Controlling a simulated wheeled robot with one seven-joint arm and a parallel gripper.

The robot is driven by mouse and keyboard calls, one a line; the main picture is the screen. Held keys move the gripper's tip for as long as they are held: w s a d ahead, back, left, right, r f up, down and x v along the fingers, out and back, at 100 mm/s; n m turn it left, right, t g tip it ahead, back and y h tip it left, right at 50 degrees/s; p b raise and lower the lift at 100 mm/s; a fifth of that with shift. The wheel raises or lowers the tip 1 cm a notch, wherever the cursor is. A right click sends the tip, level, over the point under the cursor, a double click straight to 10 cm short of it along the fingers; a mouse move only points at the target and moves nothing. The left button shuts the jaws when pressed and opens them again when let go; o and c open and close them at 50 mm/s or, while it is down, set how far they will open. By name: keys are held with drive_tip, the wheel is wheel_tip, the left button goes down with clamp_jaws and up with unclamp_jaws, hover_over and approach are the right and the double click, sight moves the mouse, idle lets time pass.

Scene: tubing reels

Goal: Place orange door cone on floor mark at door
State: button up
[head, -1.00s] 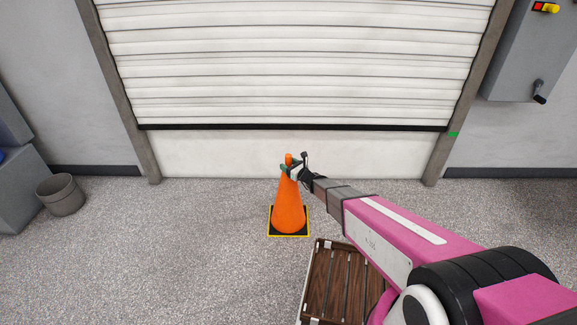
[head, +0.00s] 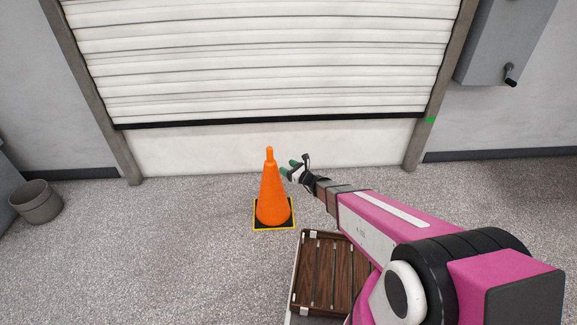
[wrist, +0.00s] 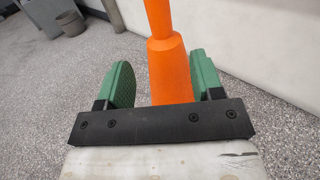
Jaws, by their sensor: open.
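The orange door cone (head: 272,192) stands upright on the floor in front of the roller door. It stands on a black square floor mark with a yellow border (head: 287,226); the cone covers the middle of the mark. My gripper (head: 287,170) is open just right of the cone's upper part, apart from it. In the wrist view the cone (wrist: 170,70) shows between and beyond the two green fingers of my gripper (wrist: 160,82), with gaps on both sides. The gripper holds nothing.
The white roller door (head: 260,60) is partly raised above a pale panel (head: 270,147), between two posts. A dark slatted wooden deck (head: 330,270) lies near my arm. A grey bin (head: 36,203) stands at the left. A grey wall box (head: 503,40) hangs at the right. Floor left of the cone is clear.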

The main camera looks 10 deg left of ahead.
drive_tip(key=s+d+r+n+g+h, duration=0.3)
drive_tip(key=d+n, duration=0.5)
drive_tip(key=d, duration=0.4)
drive_tip(key=s+d+r+n+g+h, duration=0.3)
drive_tip(key=s+d+r+n+h, duration=0.3)
drive_tip(key=d, duration=0.5)
drive_tip(key=s+d+r+n+g+h, duration=0.3)
drive_tip(key=s+d+r+n+h, duration=0.2)
drive_tip(key=s+d+n, duration=0.4)
drive_tip(key=d+n+h, duration=0.1)
drive_tip(key=d, duration=0.2)
drive_tip(key=shift+s+d, duration=0.3)
drive_tip(key=shift+s, duration=0.05)
